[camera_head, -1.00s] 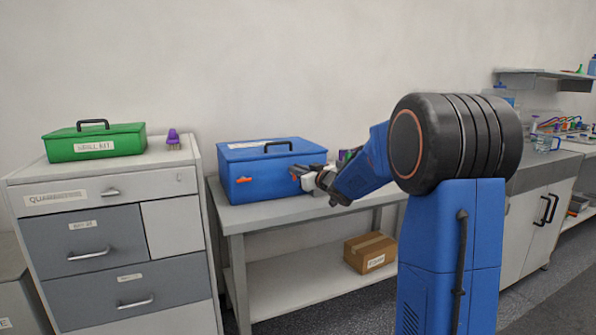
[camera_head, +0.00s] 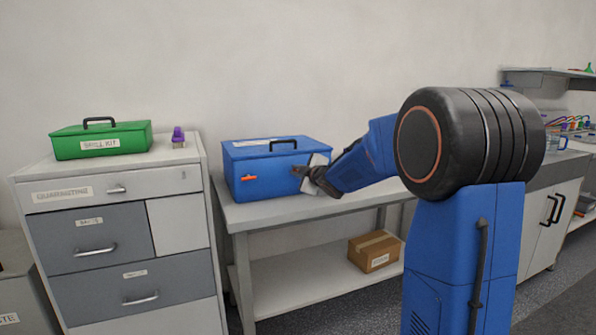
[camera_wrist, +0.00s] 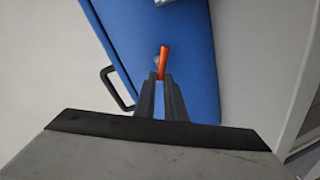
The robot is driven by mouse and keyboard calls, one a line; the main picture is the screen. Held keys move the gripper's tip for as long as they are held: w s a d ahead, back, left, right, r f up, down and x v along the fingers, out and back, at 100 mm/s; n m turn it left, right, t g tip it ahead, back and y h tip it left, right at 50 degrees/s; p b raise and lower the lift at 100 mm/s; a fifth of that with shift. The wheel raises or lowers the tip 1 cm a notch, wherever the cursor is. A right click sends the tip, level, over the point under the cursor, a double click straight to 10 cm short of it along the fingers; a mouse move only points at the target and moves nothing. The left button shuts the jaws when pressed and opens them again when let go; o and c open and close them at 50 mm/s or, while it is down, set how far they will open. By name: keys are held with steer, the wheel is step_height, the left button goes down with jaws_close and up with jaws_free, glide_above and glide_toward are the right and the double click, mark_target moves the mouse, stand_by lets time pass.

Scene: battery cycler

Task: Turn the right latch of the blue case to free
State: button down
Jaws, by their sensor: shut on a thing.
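The blue case (camera_head: 262,180) stands closed on the bench, with a black handle on its lid. Its left latch (camera_head: 249,178) is orange and lies level on the front face. The right latch (camera_wrist: 164,62) is an orange bar between my fingertips in the wrist view, its far part showing beyond them. In that view it points nearly straight up the picture, slightly tilted. My gripper (camera_wrist: 161,82) is shut on it, against the case's front face. In the head view my gripper (camera_head: 304,173) covers most of this latch.
The bench (camera_head: 275,213) has a lower shelf with a cardboard box (camera_head: 374,251). A drawer cabinet (camera_head: 110,230) to the left carries a green case (camera_head: 100,140) and a purple-topped object (camera_head: 179,138). A counter stands at the right.

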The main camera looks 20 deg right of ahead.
steer(key=n, duration=0.1)
steer(key=n+h, duration=0.1)
steer(key=n, duration=0.1)
steer(key=f+n, duration=0.1)
steer(key=shift+a+f, duration=0.1)
steer(key=shift+a, duration=0.2)
steer(key=shift+n, duration=0.4)
steer(key=c, duration=1.8)
jaws_free()
steer(key=s+r, duration=0.1)
steer(key=s, duration=0.4)
steer(key=s+r, duration=0.1)
steer(key=s, duration=0.5)
steer(key=s+r, duration=0.1)
steer(key=s, duration=0.5)
steer(key=shift+r, duration=0.15)
